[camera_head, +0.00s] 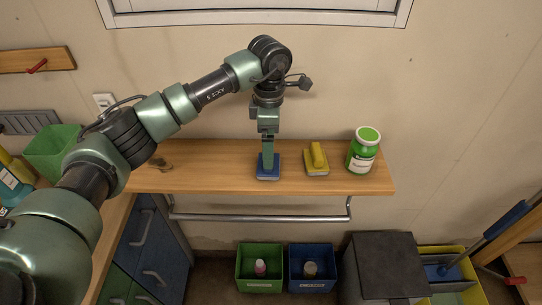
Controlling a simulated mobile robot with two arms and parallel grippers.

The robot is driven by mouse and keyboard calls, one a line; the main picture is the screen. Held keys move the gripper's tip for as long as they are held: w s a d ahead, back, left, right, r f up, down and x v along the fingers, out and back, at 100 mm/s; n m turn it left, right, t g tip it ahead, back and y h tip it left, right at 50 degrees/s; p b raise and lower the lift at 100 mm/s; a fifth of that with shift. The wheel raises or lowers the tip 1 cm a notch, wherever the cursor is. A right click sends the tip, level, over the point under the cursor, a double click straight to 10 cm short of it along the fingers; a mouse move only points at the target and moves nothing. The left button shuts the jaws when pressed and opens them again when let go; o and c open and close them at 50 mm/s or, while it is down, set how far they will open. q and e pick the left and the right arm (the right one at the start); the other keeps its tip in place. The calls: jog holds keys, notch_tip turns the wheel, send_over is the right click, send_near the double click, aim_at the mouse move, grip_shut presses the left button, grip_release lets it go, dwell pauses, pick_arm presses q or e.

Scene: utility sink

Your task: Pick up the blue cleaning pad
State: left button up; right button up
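The blue cleaning pad (268,174) lies on the wooden shelf (220,180), with a light layer along its lower edge. My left arm reaches in from the left, and my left gripper (268,158) points straight down onto the pad from above. The fingers cover the middle of the pad, where they meet or overlap its top. The gripper is seen edge-on, so its opening and any grip on the pad are hidden. My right gripper is not in view.
A yellow cleaning pad (317,168) and a green jar (364,150) stand to the right on the shelf. A metal rail (260,217) runs below its front edge. Green (260,286) and blue bins (312,286) stand lower down. A green container (52,152) is at left.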

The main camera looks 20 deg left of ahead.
aim_at(262, 173)
pick_arm(q)
jog(key=shift+s+f, duration=0.25)
jog(key=shift+f, duration=0.1)
jog(key=shift+s+f+p, duration=0.1)
jog(key=shift+f+p, duration=0.2)
jog(key=shift+p, duration=0.25)
jog(key=f, duration=0.1)
jog(key=f+p, duration=0.2)
jog(key=f, duration=0.1)
jog(key=shift+w+a, duration=0.1)
jog(key=shift+w, duration=0.25)
jog(key=shift+f, duration=0.45)
jog(key=shift+c, duration=0.3)
jog(key=c, duration=1.3)
jog(key=shift+c, duration=0.2)
